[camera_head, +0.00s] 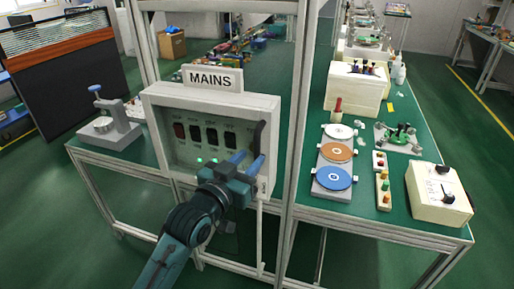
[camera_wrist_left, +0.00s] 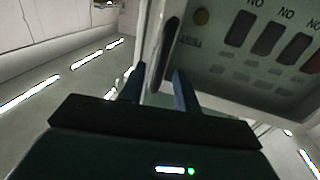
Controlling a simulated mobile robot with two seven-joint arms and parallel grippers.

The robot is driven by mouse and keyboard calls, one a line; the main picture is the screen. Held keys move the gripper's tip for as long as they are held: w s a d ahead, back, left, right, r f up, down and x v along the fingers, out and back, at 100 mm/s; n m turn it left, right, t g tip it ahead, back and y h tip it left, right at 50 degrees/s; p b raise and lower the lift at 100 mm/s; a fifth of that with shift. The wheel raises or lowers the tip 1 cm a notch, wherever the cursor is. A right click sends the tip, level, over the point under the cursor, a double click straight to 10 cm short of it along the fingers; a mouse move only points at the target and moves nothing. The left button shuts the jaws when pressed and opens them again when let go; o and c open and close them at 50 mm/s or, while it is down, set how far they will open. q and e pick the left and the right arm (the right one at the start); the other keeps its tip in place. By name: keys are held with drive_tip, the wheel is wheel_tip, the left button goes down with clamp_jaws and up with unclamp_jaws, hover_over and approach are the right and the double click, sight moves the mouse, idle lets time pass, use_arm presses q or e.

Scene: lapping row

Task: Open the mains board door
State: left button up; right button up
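The mains board is a pale grey box under a MAINS sign (camera_head: 213,78). Its door (camera_head: 205,97) looks shut, with a pale frame around dark switches and green lights. A dark upright handle (camera_head: 259,138) is on the door's right side; it also shows in the left wrist view (camera_wrist_left: 171,42). My left gripper (camera_head: 246,160) is at the door's lower right, by the handle's lower end. Its two blue fingers are apart with nothing held. In the left wrist view (camera_wrist_left: 158,88) the handle's lower end appears between the fingertips; contact cannot be told. My right gripper is out of view.
Upright metal posts (camera_head: 290,130) stand just right of the board. A green bench (camera_head: 410,160) beyond them carries coloured discs (camera_head: 336,178) and a cream control box (camera_head: 437,193). A grey device (camera_head: 108,125) sits left of the board. Floor in front of the board is open.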

sight(255, 153)
use_arm(q)
drive_tip(key=shift+x, duration=2.35)
drive_tip(key=shift+a, duration=0.1)
clamp_jaws()
